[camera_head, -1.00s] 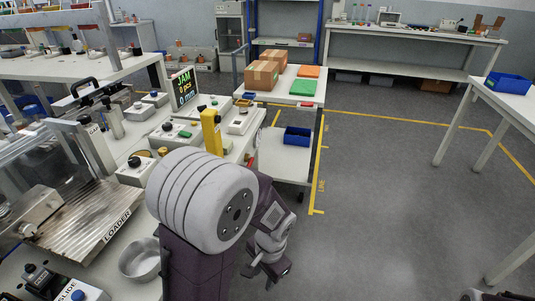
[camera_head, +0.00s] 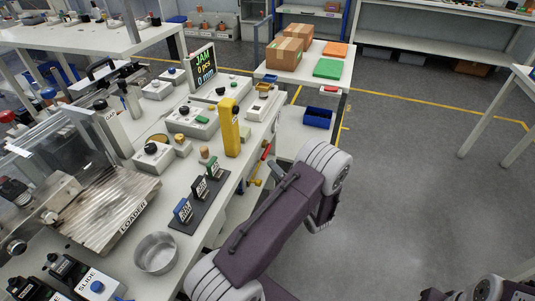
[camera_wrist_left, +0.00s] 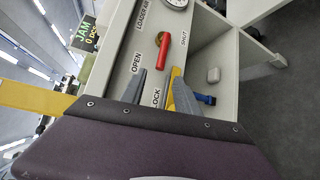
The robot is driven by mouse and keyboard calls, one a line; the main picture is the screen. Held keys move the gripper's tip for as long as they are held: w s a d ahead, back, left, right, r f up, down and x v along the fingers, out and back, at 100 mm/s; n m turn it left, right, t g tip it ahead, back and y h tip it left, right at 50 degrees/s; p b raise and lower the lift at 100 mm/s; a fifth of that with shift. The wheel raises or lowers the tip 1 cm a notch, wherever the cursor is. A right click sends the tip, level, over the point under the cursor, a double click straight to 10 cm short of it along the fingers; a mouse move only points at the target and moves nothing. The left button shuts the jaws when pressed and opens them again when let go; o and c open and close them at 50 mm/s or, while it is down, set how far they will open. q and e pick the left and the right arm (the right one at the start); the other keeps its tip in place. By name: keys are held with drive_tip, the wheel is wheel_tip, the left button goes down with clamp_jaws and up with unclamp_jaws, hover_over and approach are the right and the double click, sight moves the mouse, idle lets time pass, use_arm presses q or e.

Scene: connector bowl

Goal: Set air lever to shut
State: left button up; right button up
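The red air lever (camera_wrist_left: 161,55) shows in the left wrist view on a pale panel, between the lettering OPEN and SHUT. Its free end lies nearer to OPEN. In the head view the red lever (camera_head: 266,151) is small on the bench's right side. My left gripper (camera_wrist_left: 157,88) is open, with its two grey fingertips apart just below the lever in the picture. Nothing is clearly held between them. In the head view my left arm hides most of the gripper. Only a dark part of my right arm shows at the bottom right; its gripper cannot be seen.
A yellow part (camera_wrist_left: 175,76) and a blue-tipped part (camera_wrist_left: 205,98) show close to the right fingertip. A gauge (camera_wrist_left: 177,3) is above the lever. A yellow post (camera_head: 230,128) stands on the bench edge, with a metal bowl (camera_head: 156,253) nearer. The floor at right is clear.

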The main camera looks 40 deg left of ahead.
sight(265, 152)
use_arm(q)
drive_tip(key=w+a+f+m+b, duration=0.1)
drive_tip(key=w+a+b, duration=0.1)
drive_tip(key=w+a, duration=0.3)
drive_tip(key=shift+a+f+t, duration=0.15)
drive_tip(key=shift+a+t, duration=0.25)
drive_tip(key=shift+a, duration=0.8)
drive_tip(key=shift+w, duration=0.1)
clamp_jaws()
idle(0.5)
